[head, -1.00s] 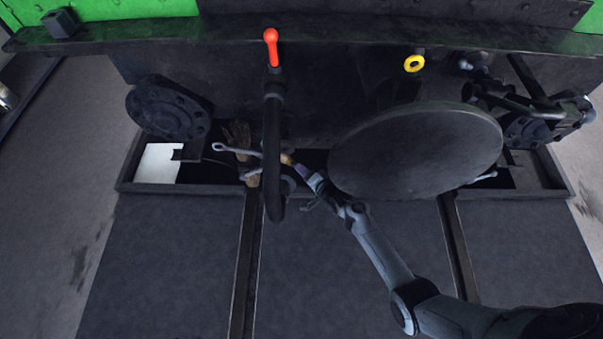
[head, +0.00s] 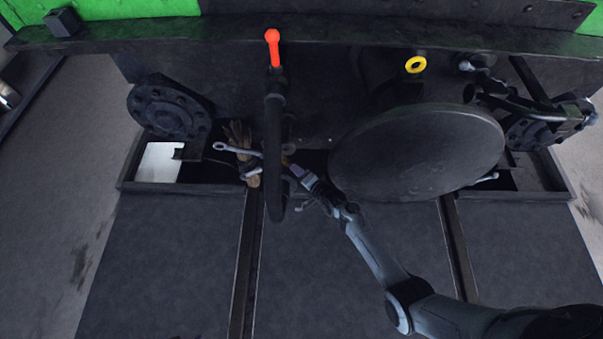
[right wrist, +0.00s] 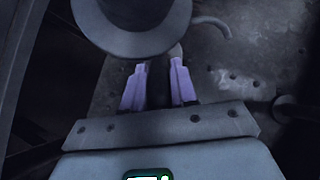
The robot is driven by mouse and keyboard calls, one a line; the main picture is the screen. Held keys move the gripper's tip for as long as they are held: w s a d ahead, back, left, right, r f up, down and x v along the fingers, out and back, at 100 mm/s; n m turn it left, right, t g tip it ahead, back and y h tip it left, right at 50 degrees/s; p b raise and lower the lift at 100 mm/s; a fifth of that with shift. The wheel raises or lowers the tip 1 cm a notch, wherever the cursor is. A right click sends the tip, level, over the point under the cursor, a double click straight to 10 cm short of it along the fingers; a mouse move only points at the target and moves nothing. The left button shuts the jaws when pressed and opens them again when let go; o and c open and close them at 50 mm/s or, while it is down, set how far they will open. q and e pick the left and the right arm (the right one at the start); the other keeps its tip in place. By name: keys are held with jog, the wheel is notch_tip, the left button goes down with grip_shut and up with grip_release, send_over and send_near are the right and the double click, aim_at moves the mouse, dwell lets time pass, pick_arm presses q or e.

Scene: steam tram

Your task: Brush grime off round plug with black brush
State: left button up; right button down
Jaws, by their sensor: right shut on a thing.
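My right gripper (head: 294,168) is beside the hanging black hose, left of the big round buffer disc. In the right wrist view its two lavender fingers (right wrist: 156,84) are shut on a dark upright thing (right wrist: 158,92), which looks like the black brush's handle. Only a small tan-brown bit of the brush (head: 286,160) shows in the head view; its bristles are hidden. A round grey rimmed piece (right wrist: 135,22), possibly the round plug, is just beyond the fingertips in the right wrist view. I cannot tell whether the brush touches it, nor see grime clearly. My left gripper is not in view.
The black hose (head: 273,150) with a red-orange handle (head: 273,48) hangs close to my right gripper. The large buffer disc (head: 415,150) stands to its right. Brown gloves (head: 238,135) and a wrench (head: 235,150) lie left of the hose. A yellow ring (head: 415,64) is above the disc.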

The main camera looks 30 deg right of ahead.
jog(key=shift+w+d+f, duration=0.1)
jog(key=shift+w+f, duration=0.1)
jog(key=shift+w, duration=0.05)
jog(key=shift+s+d, duration=0.1)
jog(key=shift+s+d+p, duration=0.5)
jog(key=shift+s+d, duration=0.1)
jog(key=shift+s+r+p, duration=0.1)
jog(key=shift+r+p, duration=0.8)
jog(key=shift+r, duration=0.05)
jog(key=shift+a, duration=0.1)
